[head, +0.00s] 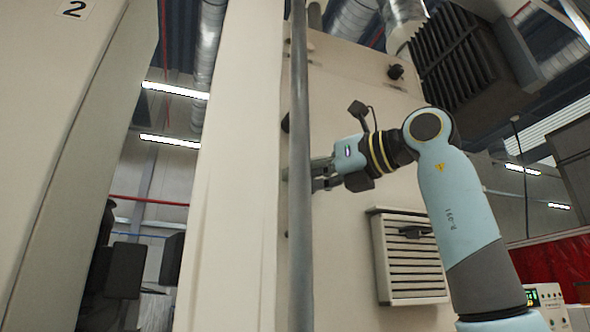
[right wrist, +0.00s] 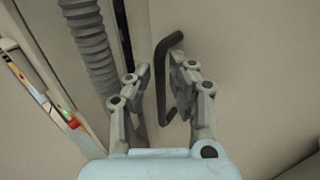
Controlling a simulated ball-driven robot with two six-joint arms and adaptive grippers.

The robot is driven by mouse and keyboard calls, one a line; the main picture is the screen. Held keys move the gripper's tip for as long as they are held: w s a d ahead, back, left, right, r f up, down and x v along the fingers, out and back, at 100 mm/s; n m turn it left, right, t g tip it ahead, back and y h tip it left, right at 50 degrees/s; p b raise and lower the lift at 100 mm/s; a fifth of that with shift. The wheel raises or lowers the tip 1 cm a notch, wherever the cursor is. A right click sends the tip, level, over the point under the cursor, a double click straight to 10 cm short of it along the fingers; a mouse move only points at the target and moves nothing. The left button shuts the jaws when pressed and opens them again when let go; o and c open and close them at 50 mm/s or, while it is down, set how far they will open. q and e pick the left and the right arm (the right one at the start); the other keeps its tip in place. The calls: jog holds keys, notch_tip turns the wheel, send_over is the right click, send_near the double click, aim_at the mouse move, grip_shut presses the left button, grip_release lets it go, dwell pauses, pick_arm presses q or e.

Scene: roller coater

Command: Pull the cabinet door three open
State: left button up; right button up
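In the right wrist view a dark bar handle (right wrist: 163,85) stands out from a pale beige panel (right wrist: 235,60). My right gripper (right wrist: 160,80) is open, with the handle between its fingers and close to the right-hand one. I cannot tell whether they touch. In the head view my right gripper (head: 313,175) reaches left along a beige cabinet face (head: 345,75); its fingertips are partly hidden by a grey vertical pole (head: 300,130), and the handle is not clear there. No number three is visible. My left gripper is out of view.
A panel marked "2" (head: 65,90) stands at the far left, with an open gap beside it. A louvred vent (head: 412,262) sits on the cabinet face below my right arm. A ribbed hose (right wrist: 90,50) runs left of the fingers in the right wrist view.

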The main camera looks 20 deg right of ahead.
jog(key=shift+w+a, duration=0.35)
jog(key=shift+w, duration=0.15)
grip_shut()
